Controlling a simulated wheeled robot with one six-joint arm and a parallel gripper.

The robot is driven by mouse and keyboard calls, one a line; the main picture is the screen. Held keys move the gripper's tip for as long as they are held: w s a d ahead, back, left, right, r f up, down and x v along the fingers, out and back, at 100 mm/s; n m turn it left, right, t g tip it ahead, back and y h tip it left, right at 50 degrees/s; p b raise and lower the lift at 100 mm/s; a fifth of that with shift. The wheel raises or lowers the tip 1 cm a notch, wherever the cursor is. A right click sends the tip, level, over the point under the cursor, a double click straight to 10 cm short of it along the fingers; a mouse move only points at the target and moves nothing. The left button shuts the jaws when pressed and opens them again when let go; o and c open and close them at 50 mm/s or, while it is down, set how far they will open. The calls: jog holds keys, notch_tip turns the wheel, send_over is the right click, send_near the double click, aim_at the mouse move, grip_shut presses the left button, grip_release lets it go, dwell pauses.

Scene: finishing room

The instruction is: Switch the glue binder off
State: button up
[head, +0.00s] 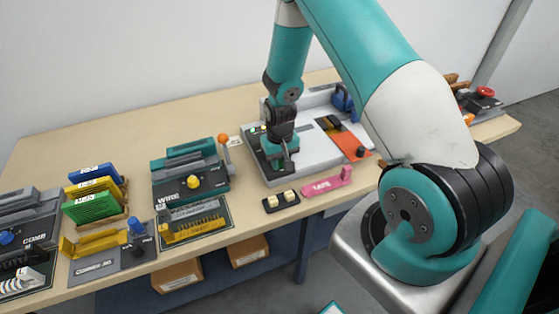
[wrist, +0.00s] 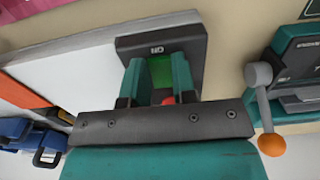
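The glue binder (head: 311,162) is the pale grey machine at the back right of the bench in the head view. Its white body (wrist: 62,72) also shows in the wrist view. A dark control panel at its left end bears a switch (wrist: 160,72) with a green face, a small red part and the label "ON", upside down in the wrist view. A green light (head: 253,130) shows on this panel. My gripper (head: 287,160) points down over the panel. In the wrist view its two teal fingers (wrist: 156,88) stand apart, either side of the switch. Contact is unclear.
The wire machine (head: 190,172), with an orange-knobbed lever (wrist: 264,105), stands left of the binder. A pink tool (head: 326,184) and a black block with two cream buttons (head: 281,201) lie in front. The bench behind the wire machine is clear.

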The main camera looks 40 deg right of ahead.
jog(key=shift+w+r+g+y, duration=0.1)
jog(key=shift+w+g+y, duration=0.1)
jog(key=shift+g, duration=0.5)
jog(key=shift+w+r+g+y, duration=0.1)
jog(key=shift+g+y, duration=0.1)
jog(key=shift+g, duration=0.5)
jog(key=shift+c, duration=0.3)
jog(key=o, duration=0.9)
jog(key=b+v, duration=0.3)
jog(key=v, duration=1.4)
jog(key=shift+w+d+r+b, duration=0.1)
jog(key=shift+r+b, duration=0.05)
jog(key=shift+b, duration=0.25)
